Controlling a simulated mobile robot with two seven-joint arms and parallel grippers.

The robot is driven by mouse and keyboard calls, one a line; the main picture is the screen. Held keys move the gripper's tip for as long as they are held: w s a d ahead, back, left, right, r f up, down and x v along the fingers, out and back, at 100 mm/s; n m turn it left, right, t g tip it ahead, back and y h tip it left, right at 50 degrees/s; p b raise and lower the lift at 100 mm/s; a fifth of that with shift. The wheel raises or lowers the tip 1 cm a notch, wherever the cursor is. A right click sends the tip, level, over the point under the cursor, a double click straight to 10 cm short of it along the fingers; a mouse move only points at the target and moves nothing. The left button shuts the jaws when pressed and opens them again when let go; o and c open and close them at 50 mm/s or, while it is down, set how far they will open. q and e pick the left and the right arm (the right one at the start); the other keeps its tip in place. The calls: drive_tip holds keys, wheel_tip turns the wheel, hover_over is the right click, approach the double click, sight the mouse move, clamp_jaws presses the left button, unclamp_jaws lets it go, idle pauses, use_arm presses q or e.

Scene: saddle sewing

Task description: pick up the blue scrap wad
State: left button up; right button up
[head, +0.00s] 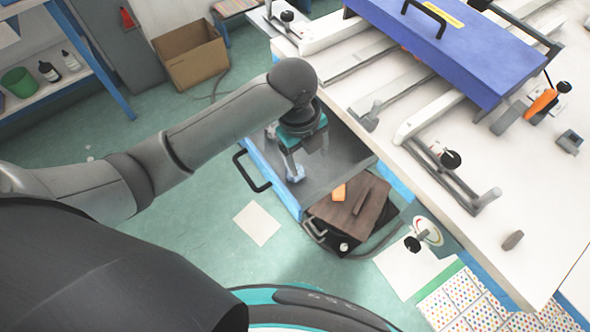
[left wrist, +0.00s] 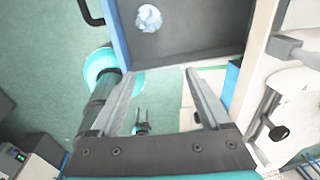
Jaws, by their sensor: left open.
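The blue scrap wad (head: 295,173) is a small, pale, crumpled lump in the open grey drawer (head: 343,166), near the drawer's left side. It also shows in the left wrist view (left wrist: 149,18), on the drawer floor near the top edge of the picture. My left gripper (head: 306,162) is over the drawer, pointing down, and partly overlaps the wad in the head view. In the left wrist view its two fingers (left wrist: 162,72) are wide apart with nothing between them, and the wad lies beyond the fingertips. My right gripper is not in view.
The drawer has blue walls and a black handle (head: 251,171). A white worktable (head: 530,220) with rails, clamps and a blue case (head: 455,45) borders the drawer on the right. A brown board (head: 352,216) with an orange item lies in front. A cardboard box (head: 190,55) stands behind.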

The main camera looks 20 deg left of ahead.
use_arm(q)
drive_tip(key=w+a+r+m+y, duration=0.1)
drive_tip(key=w+a+r+m, duration=0.1)
drive_tip(key=w+a+m, duration=0.2)
drive_tip(key=shift+g, duration=0.3)
wheel_tip(320, 180, down, 10)
drive_tip(key=shift+s+f+b, duration=0.1)
drive_tip(key=shift+s+b, duration=0.05)
drive_tip(key=shift+b, duration=1.1)
drive_tip(key=shift+s+d+f+b, duration=0.15)
drive_tip(key=shift+f+b, duration=0.6)
drive_tip(key=shift+f, duration=1.85)
drive_tip(key=shift+c, duration=0.2)
drive_tip(key=c, duration=1.1)
